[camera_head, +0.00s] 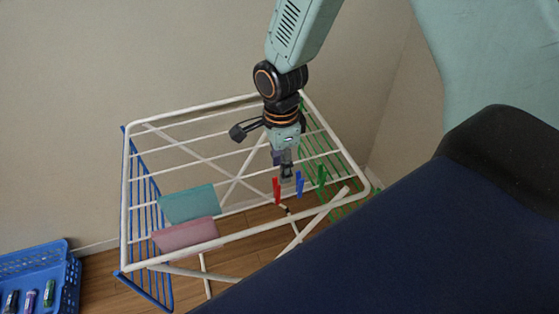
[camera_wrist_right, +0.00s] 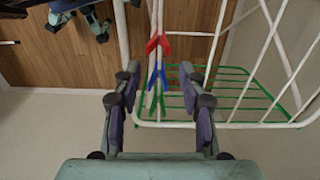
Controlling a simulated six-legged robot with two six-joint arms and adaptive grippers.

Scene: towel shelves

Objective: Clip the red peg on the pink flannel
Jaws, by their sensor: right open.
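The red peg (camera_head: 277,190) is on the white drying rack, at the left end of a short row of pegs. In the right wrist view the red peg (camera_wrist_right: 158,43) shows beyond the fingertips. The pink flannel (camera_head: 186,236) hangs over the rack's front left part, well left of the pegs. My right gripper (camera_head: 286,175) is above the pegs, close to the red and blue ones. In the right wrist view its fingers (camera_wrist_right: 160,78) are spread and nothing is held between them. My left gripper is not in view.
A blue peg (camera_head: 299,184) and a green peg (camera_head: 321,178) stand right of the red one. A teal flannel (camera_head: 188,204) hangs behind the pink one. The white rack (camera_head: 246,237) has blue and green side wings. A blue basket (camera_head: 72,280) with several small items is lower left.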

